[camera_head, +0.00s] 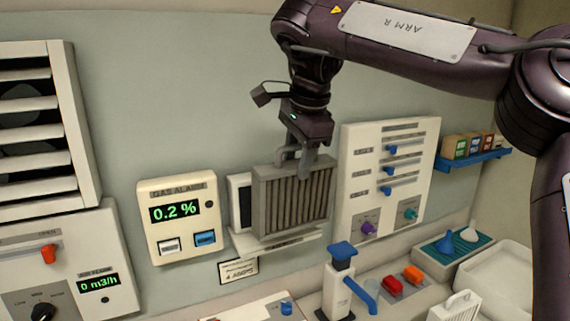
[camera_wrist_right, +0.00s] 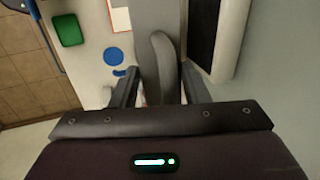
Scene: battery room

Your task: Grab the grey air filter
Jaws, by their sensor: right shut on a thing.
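The grey air filter (camera_head: 291,204) is a ribbed rectangular block with a handle on top. It stands upright at the front of its white wall housing (camera_head: 238,205), above a small ledge; I cannot tell how far it sits clear of the housing. My right gripper (camera_head: 304,160) comes from above and is shut on the filter's handle. In the right wrist view the grey handle (camera_wrist_right: 163,65) lies between the two fingers (camera_wrist_right: 157,88), with the dark housing opening (camera_wrist_right: 203,35) beside it. My left gripper is not in view.
A gas alarm panel (camera_head: 179,218) reading 0.2 % is left of the filter. A slider panel (camera_head: 386,185) is close on the right. A blue-topped dispenser (camera_head: 341,285) and red and orange blocks (camera_head: 402,281) stand on the counter below. A louvred vent (camera_head: 45,130) is far left.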

